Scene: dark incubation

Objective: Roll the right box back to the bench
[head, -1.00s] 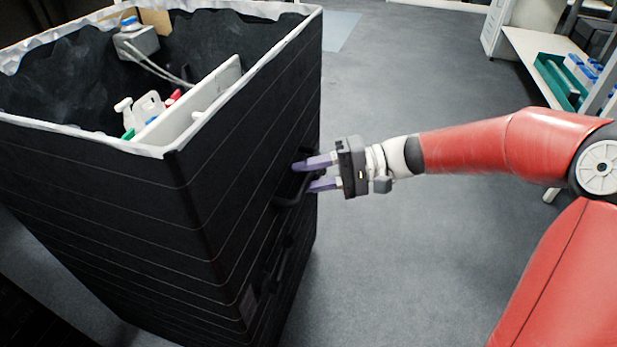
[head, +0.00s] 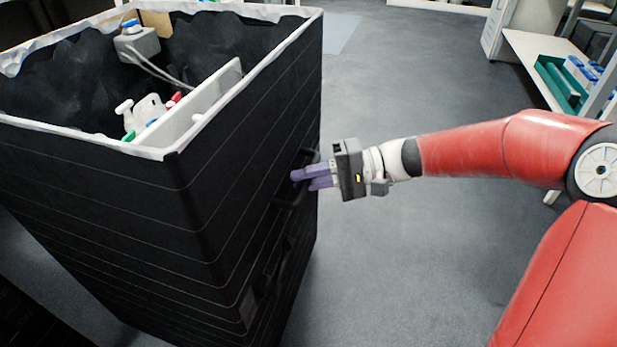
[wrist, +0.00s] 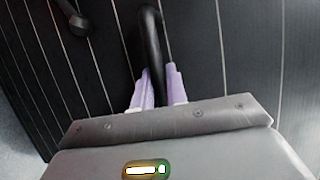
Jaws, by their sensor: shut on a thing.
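A tall black box (head: 230,190) with an open top and a white rim stands at the left in the head view. A dark handle (head: 292,190) sticks out of its right side. My gripper (head: 305,176) is at this handle, and its purple fingers are closed around the bar. In the wrist view the handle (wrist: 151,45) runs down between the two fingertips (wrist: 158,88). The box's lined black side (wrist: 245,55) fills the background there. The box's wheels are not in view.
Inside the box are spray bottles (head: 125,112), a white panel (head: 195,112) and a grey device (head: 137,42). A white bench (head: 525,50) with a green rack (head: 557,80) stands at the upper right. Grey floor (head: 410,255) is clear between them.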

